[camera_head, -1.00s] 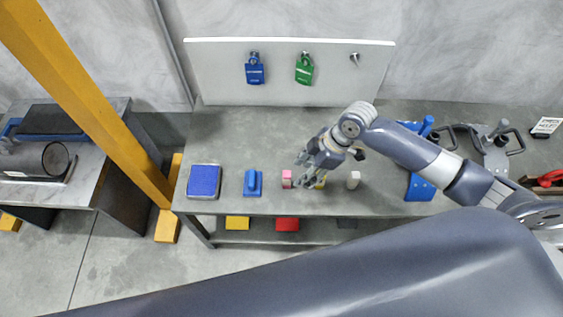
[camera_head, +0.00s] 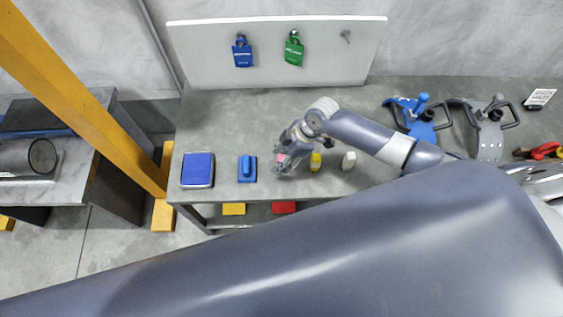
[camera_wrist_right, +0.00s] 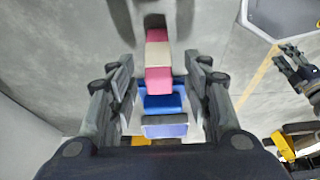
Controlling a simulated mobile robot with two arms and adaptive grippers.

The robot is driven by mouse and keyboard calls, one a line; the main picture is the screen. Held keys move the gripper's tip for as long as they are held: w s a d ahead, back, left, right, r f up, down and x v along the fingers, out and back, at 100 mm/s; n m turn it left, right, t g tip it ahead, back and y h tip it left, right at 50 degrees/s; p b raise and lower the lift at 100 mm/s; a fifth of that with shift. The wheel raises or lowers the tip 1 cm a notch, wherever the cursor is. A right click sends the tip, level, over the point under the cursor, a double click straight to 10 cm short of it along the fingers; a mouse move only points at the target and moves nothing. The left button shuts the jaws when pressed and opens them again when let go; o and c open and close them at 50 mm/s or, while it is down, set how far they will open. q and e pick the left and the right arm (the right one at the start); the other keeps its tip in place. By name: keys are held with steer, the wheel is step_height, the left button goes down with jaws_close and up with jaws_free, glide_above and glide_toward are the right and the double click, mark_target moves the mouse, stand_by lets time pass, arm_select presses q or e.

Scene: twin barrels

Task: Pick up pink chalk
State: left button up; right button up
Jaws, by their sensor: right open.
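The pink chalk is a small block with a pale band, near the front edge of the grey table (camera_head: 230,115). In the head view it is mostly hidden by my right gripper (camera_head: 281,167), which is over it. In the right wrist view the pink chalk (camera_wrist_right: 158,78) lies between the two spread fingers of the right gripper (camera_wrist_right: 164,95), with gaps on both sides. The right gripper is open and holds nothing.
A blue-handled block (camera_head: 247,168) and a blue pad (camera_head: 198,170) lie left of the gripper. Yellow chalk (camera_head: 316,161) and white chalk (camera_head: 349,161) stand to its right. Blue (camera_head: 417,117) and grey (camera_head: 490,130) handled fixtures are further right. A board with padlocks (camera_head: 270,70) stands behind.

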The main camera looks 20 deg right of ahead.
steer(key=shift+w+a+f, duration=0.15)
steer(key=shift+f, duration=0.35)
arm_select(q)
steer(key=shift+s, duration=0.25)
arm_select(e)
jaws_close()
